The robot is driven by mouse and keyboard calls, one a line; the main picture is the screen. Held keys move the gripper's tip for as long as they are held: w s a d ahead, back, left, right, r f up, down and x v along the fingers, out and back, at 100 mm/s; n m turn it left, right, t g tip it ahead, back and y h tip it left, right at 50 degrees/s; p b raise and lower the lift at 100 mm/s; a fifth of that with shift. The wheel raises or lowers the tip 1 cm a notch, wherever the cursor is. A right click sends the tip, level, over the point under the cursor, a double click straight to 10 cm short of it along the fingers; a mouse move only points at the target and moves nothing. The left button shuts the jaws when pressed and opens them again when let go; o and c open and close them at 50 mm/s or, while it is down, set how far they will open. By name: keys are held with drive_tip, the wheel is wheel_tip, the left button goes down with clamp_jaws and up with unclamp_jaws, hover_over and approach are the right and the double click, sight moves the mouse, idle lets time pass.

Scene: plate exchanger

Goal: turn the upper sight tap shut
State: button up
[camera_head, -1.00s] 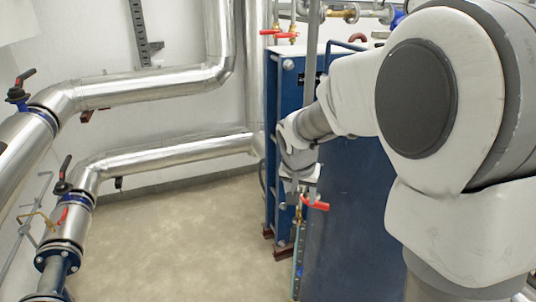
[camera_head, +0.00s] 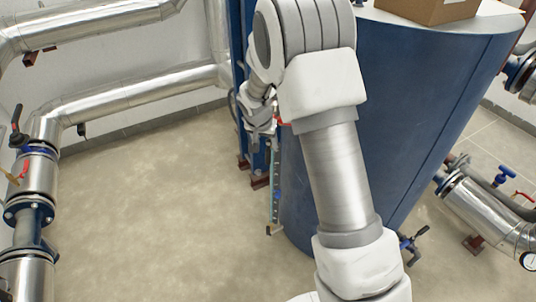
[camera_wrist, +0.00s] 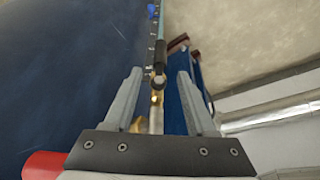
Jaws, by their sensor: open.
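The upper sight tap's red lever (camera_head: 282,122) shows in the head view at the top of the sight glass (camera_head: 274,190), beside the blue tank, partly hidden by my arm. My gripper (camera_head: 265,130) is at the tap, too small there to make out its fingers clearly. In the wrist view my gripper (camera_wrist: 158,82) is open, its two grey fingers apart with the brass tap fitting (camera_wrist: 157,97) and pipe appearing between them. A red lever end (camera_wrist: 45,165) shows at the lower left, outside the fingers. Whether anything touches is unclear.
The large blue tank (camera_head: 420,110) stands right of the tap, with a cardboard box (camera_head: 430,8) on top. Silver pipes (camera_head: 130,98) run along the left wall. Valves and pipes (camera_head: 490,205) stand at the right. The floor (camera_head: 160,210) at left centre is clear.

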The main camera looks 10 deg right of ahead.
sight(268, 151)
drive_tip(key=b+x, duration=0.1)
drive_tip(key=x, duration=0.6)
clamp_jaws()
idle(1.3)
